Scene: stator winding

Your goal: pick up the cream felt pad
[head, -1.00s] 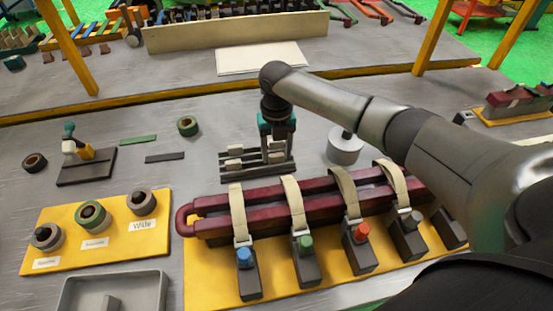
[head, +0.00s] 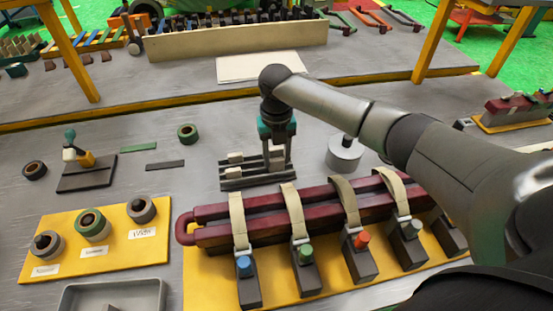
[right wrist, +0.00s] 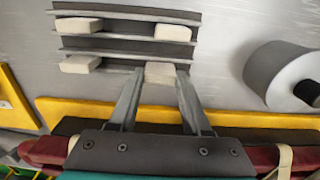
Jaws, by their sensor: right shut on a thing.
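A cream felt pad (right wrist: 160,73) is between the fingertips of my right gripper (right wrist: 157,74), which is shut on it. In the right wrist view this pad is at the near edge of the dark slotted rack (right wrist: 110,42). I cannot tell whether it still touches the rack. Other cream pads (right wrist: 78,25) (right wrist: 173,32) (right wrist: 80,64) sit in the rack's slots. In the head view my right gripper (head: 279,162) points down at the right end of the rack (head: 245,182), and its held pad is hard to make out. My left gripper is not in view.
A maroon coil bundle (head: 215,238) with cream straps lies on a yellow board in front of the rack. A grey cylinder (head: 343,158) stands right of the gripper. Tape rolls (head: 92,226) sit on a yellow board at left.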

